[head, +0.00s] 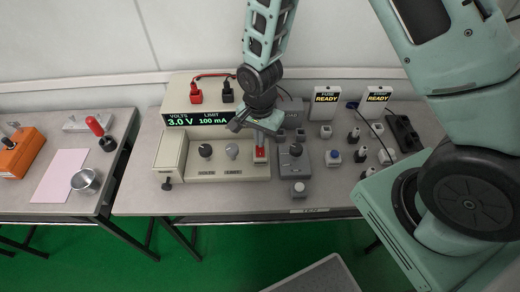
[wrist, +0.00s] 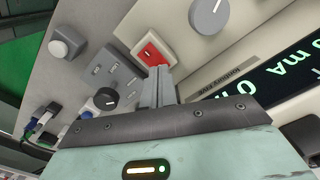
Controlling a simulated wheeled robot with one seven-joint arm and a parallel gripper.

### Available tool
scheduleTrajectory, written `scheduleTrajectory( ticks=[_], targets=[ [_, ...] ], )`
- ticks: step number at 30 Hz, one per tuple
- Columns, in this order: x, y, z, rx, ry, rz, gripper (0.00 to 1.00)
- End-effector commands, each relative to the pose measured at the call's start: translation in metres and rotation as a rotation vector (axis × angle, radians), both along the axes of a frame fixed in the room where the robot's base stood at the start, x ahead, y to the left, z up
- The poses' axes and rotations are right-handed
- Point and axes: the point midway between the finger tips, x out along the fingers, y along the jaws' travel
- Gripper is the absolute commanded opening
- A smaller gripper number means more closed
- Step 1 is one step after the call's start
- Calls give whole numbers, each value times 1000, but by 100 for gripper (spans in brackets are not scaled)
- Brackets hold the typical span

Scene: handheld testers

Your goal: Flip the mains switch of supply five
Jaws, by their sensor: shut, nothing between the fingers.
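A beige bench supply (head: 215,172) stands on the table, with a lit display (head: 197,119) reading 3.0 V and 100 mA. Its red mains switch (head: 261,156) sits in a pale surround at the right end of its front panel. The switch also shows in the wrist view (wrist: 149,54). My gripper (head: 261,142) is shut and empty, with its fingertips (wrist: 160,70) right at the switch's edge. I cannot tell whether they touch it.
A grey box with a dark knob (head: 296,151) stands close right of the switch. Two "READY" signs (head: 326,99) and several small testers and plugs fill the table's right side. The left table holds a metal cup (head: 86,181).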

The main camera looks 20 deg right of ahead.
Motion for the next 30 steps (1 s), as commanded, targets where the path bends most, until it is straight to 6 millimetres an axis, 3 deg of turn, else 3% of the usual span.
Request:
scheduleTrajectory(
  ticks=[23, 30],
  targets=[
    [0, 0, -12, 0, 0, 1, 0],
    [0, 0, -6, 0, 0, 1, 0]
  ],
)
